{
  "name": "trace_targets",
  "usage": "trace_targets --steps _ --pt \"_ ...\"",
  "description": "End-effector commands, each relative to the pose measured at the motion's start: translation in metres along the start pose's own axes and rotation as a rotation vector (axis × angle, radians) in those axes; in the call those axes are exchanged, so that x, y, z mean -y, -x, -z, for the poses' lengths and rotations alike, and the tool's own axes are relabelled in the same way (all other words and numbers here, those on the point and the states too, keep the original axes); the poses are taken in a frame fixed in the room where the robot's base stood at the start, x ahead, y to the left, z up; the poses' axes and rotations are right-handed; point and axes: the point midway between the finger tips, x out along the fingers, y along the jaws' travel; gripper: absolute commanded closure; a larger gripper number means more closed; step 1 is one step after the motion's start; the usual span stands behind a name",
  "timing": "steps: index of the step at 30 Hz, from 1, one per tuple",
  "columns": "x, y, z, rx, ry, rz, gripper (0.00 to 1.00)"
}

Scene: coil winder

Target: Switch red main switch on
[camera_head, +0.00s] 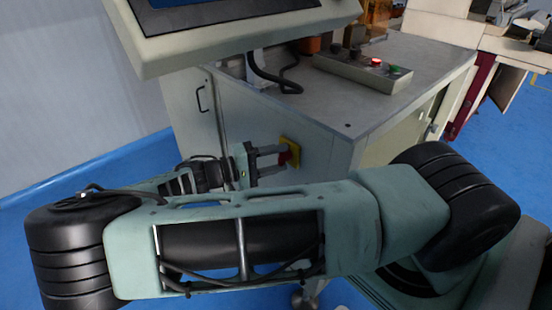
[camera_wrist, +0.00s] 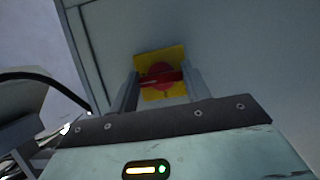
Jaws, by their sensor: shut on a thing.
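The red main switch (camera_wrist: 159,77) is a red rotary knob on a yellow plate (camera_wrist: 174,55), mounted on the side of the grey cabinet. Its handle bar lies nearly level in the wrist view. My gripper (camera_wrist: 161,80) reaches the knob with one finger on each side and is shut on it. In the head view my gripper (camera_head: 283,157) meets the switch from the left. There the yellow plate (camera_head: 291,146) shows only in part, and the fingers hide much of the red knob (camera_head: 286,157).
The cabinet (camera_head: 330,130) carries a button box (camera_head: 362,70) with several buttons, one lit red and one green. A monitor (camera_head: 230,30) overhangs the cabinet at the upper left. Blue floor (camera_head: 90,180) lies open at the left.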

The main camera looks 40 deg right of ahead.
Motion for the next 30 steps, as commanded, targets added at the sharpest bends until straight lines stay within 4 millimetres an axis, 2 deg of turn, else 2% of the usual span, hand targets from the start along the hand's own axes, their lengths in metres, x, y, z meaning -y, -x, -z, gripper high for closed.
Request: trace_targets --steps 10,11,12,13,25,30 --pt "0.001 0.000 0.000 -0.002 -0.001 0.002 0.76" --pt "0.001 0.000 0.000 -0.002 -0.001 0.002 0.44" --pt "0.001 0.000 0.000 -0.001 -0.001 0.002 0.33" --pt "0.001 0.000 0.000 -0.001 -0.001 0.001 0.31" --pt "0.000 0.001 0.000 -0.001 -0.001 0.001 0.31" --pt "0.002 0.016 0.001 -0.003 -0.001 0.003 0.31"
